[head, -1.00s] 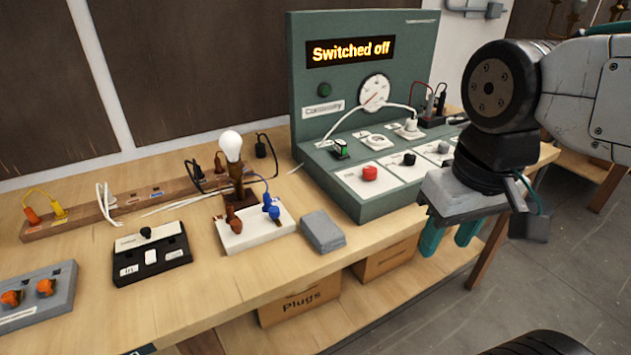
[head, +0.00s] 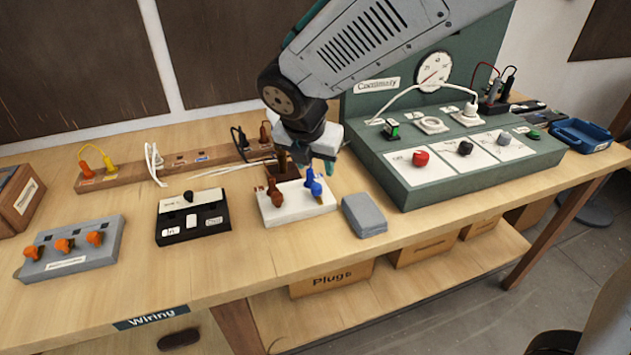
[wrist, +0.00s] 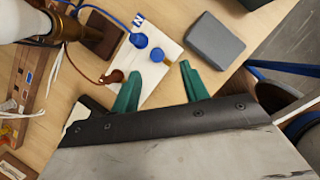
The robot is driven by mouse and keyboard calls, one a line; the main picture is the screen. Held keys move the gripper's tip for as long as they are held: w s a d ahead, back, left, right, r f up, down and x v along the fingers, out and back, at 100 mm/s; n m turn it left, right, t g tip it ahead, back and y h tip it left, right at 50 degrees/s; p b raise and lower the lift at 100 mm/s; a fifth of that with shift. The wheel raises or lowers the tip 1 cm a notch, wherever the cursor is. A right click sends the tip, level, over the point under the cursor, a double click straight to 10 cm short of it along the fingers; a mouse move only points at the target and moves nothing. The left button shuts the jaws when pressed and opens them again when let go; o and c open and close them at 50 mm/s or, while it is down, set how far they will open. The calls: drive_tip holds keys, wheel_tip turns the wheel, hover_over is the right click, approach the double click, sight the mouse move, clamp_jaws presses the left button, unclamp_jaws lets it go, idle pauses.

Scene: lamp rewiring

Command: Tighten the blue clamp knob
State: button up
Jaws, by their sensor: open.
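The blue clamp knob (head: 316,189) stands on the right part of the white terminal block (head: 290,216), beside a brown clamp (head: 275,194). In the wrist view, two blue round parts (wrist: 139,40) sit on the white block (wrist: 175,37), with a blue wire running to them and a small brass piece beside the lower one. My gripper (head: 318,166) is above the blue clamp, its teal fingers pointing down. In the wrist view, my gripper (wrist: 160,75) is open and empty, and the blue clamp lies just beyond the fingertips. I see no contact.
A grey box (head: 364,214) lies right of the block. A black switch box (head: 193,222) stands to its left. The green test panel (head: 470,180) is close on the right. The lamp (wrist: 65,25) stands behind the block; my arm hides its bulb in the head view.

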sight(317, 185)
drive_tip(key=shift+n, duration=0.3)
drive_tip(key=x, duration=0.8)
drive_tip(key=shift+w+a+f, duration=0.1)
drive_tip(key=shift+a, duration=0.25)
clamp_jaws()
